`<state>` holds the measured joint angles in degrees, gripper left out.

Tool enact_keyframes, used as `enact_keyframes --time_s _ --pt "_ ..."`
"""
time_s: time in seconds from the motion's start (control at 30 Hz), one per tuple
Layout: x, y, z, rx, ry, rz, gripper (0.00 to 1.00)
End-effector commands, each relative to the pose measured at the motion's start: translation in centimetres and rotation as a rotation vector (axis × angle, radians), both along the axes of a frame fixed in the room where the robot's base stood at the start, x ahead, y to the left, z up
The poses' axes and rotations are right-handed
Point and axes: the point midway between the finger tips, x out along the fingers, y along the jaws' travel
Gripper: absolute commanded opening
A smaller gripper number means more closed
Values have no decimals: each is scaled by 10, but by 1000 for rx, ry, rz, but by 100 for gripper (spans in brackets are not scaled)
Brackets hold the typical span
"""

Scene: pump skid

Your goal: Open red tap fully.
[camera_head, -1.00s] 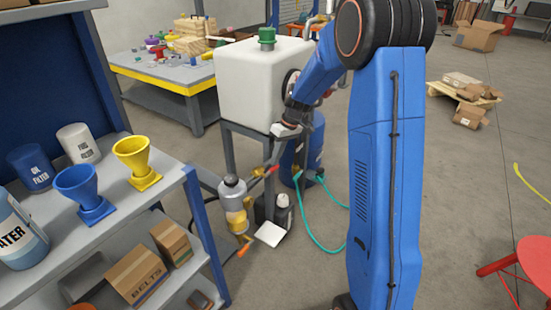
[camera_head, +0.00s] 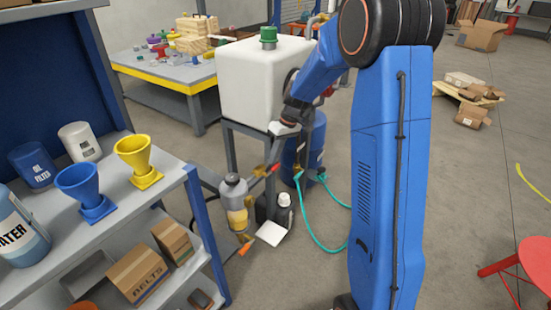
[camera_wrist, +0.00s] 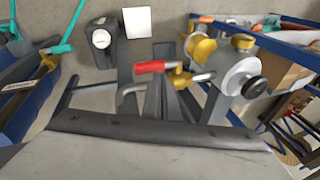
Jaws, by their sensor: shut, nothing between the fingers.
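The red tap is small in the head view, where its red lever (camera_head: 275,168) shows below the front of the white tank. There the lever runs roughly along the pipe. I cannot tell exactly how far the tap is turned. My gripper (camera_head: 284,130) is at the tank's front lower edge, above the tap. It is shut and empty. Its fingertips are too small to make out in the head view, and I cannot tell whether they touch the lever.
The white tank (camera_head: 255,85) stands on a dark frame beside my arm. A blue drum (camera_head: 316,150) with teal hoses is behind.

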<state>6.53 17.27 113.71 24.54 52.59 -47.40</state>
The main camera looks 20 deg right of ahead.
Motion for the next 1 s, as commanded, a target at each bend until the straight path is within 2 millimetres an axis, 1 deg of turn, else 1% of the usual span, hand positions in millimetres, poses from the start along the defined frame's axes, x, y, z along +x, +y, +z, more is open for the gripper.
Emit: enact_keyframes --time_s 0.17,0.2,0.5,0.6,0.8,1.0 --pt "5 8 27 -1 -3 2 0" --pt "6 10 35 -1 -4 1 0" --pt "7 -16 89 -1 -3 -1 0" --pt "7 -22 103 -1 -3 -1 0" --pt "8 -30 120 0 -1 -1 0" --pt "7 -31 124 -1 -1 -2 0"
